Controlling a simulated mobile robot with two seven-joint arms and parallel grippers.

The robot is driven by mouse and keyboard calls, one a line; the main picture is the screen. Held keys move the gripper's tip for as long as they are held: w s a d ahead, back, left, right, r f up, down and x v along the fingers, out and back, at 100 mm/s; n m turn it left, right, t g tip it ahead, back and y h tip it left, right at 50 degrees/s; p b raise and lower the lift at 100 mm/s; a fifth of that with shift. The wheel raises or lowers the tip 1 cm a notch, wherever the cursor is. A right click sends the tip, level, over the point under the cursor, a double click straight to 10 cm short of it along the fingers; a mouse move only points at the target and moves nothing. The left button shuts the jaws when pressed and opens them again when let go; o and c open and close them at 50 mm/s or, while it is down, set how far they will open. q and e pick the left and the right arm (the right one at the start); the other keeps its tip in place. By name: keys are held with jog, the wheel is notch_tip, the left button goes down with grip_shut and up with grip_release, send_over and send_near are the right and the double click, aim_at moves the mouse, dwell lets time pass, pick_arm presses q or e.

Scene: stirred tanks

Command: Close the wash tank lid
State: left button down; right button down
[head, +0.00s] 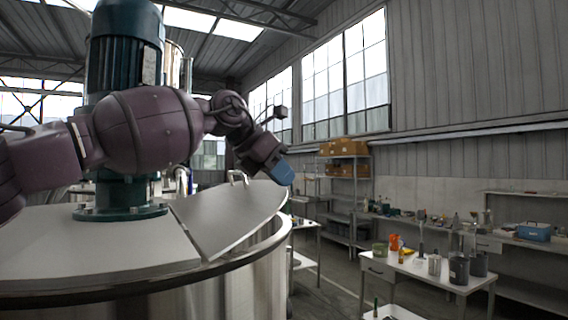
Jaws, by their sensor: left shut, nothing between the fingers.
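The wash tank (255,282) is a large round steel vessel at the lower left, with a fixed flat cover half (95,245) on top. Its hinged grey lid (228,218) is tilted partly up, and a gap shows between its right edge and the tank rim. A small bar handle (238,177) stands at the lid's far edge. My left gripper (284,173) is shut and empty, just above the lid's raised right end. Whether it touches the lid is hard to tell. My right gripper is out of view.
A green motor (125,55) stands on the cover behind my left arm. To the right are a white table (425,268) with containers, a wall bench with a blue box (534,231), and a shelf rack with cardboard boxes (343,147). Open floor lies between tank and table.

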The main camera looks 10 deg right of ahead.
pick_arm(q)
jog(key=shift+w+d+f+y, duration=0.15)
jog(key=shift+d+f+y, duration=0.2)
jog(key=shift+f, duration=0.45)
